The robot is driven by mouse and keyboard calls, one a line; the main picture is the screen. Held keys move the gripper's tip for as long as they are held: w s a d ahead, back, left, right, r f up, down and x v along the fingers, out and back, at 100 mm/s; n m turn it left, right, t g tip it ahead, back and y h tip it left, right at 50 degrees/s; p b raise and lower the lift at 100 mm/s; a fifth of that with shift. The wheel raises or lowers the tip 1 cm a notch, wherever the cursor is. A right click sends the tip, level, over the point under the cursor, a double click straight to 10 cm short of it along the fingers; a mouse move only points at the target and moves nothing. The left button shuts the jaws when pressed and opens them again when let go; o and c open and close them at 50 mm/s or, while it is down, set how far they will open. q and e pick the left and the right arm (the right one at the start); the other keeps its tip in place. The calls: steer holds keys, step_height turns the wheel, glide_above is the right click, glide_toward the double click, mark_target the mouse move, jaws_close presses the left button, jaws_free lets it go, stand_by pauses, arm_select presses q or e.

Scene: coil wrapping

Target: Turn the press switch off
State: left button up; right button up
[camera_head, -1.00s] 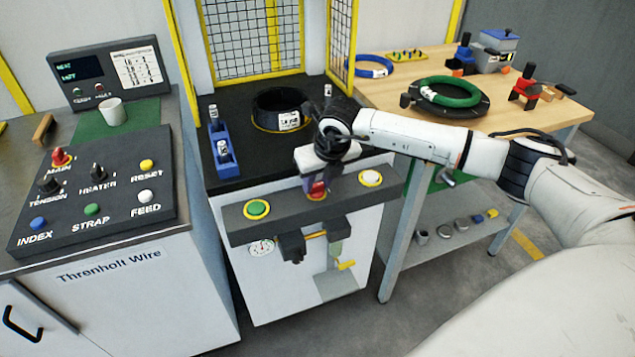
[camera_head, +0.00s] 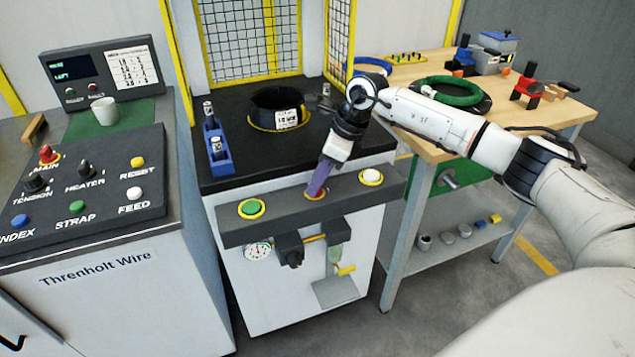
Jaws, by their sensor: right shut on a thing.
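The press is the middle station, with a dark front bar (camera_head: 285,212) that carries a row of controls. The press switch (camera_head: 315,196) sits in the middle of this bar, between a green button (camera_head: 252,208) and a white button (camera_head: 371,177). Only a little of its red and yellow edge shows. My right gripper (camera_head: 317,188) comes down on it from above, tilted, with its purple fingers closed around the switch. The fingers hide most of the switch, so its setting cannot be read. My left gripper is not in view.
A black coil (camera_head: 278,105) and a blue holder (camera_head: 217,146) stand on the press top. A gauge (camera_head: 258,251) and a yellow-handled valve hang below the bar. The left console (camera_head: 80,190) has several knobs and buttons. A wooden table (camera_head: 425,68) stands at right.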

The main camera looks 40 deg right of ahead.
steer(key=n, duration=0.1)
steer(key=n+b, duration=0.1)
steer(key=shift+w+n+g+y, duration=0.2)
steer(key=shift+n+g+y, duration=0.2)
steer(key=n+g+b, duration=0.1)
steer(key=n, duration=0.1)
steer(key=shift+d+n, duration=0.1)
steer(key=shift+n, duration=0.3)
steer(key=shift+n+y, duration=0.3)
steer(key=shift+n, duration=0.4)
steer(key=shift+r+g, duration=0.1)
steer(key=shift+g, duration=0.2)
steer(key=o, duration=1)
steer(key=shift+o, duration=0.2)
